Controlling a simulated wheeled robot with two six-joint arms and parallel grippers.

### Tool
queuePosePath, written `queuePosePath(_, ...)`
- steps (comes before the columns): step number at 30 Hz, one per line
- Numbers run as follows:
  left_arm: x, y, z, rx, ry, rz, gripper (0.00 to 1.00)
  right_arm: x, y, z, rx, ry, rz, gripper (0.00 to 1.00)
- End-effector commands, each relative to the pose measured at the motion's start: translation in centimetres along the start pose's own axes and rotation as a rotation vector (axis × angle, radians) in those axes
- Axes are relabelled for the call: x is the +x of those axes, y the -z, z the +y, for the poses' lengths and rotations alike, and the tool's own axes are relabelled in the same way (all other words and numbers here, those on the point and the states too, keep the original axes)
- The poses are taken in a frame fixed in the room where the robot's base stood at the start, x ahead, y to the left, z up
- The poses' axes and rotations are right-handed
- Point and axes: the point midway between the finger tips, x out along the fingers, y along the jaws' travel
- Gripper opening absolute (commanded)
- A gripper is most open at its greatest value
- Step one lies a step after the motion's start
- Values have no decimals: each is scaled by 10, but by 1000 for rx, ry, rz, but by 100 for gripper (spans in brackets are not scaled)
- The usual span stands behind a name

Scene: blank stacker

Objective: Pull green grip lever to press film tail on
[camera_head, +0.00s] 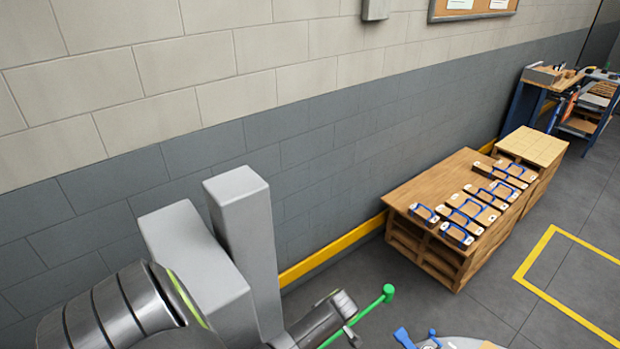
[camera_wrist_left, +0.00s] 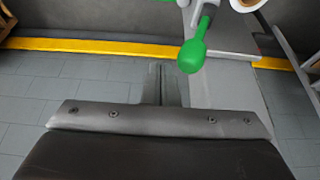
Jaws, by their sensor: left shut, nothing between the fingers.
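The green grip lever (camera_head: 388,292) shows at the bottom centre of the head view, a thin green rod with a rounded knob at its upper end. My left gripper (camera_wrist_left: 158,88) is shut and empty. Its closed fingers point toward the knob from below in that view, apart from it. My right gripper is in neither view. I cannot make out the film tail.
Grey upright columns (camera_head: 240,240) stand near my left arm. A wooden crate (camera_head: 425,190) with blue-handled blocks stands along the wall. A white-rimmed round part (camera_wrist_left: 247,4) is cut off at the wrist view's top. Open floor with a yellow outline (camera_head: 540,250) lies right.

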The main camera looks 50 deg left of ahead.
Motion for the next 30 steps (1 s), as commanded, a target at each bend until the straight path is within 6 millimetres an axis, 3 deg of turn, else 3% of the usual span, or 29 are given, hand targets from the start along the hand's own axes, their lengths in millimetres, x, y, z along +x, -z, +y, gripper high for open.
queuePosePath(11,4,-2,0,0,0,0,0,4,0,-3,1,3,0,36)
queuePosePath(30,40,-17,0,0,0,0,0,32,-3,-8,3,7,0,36)
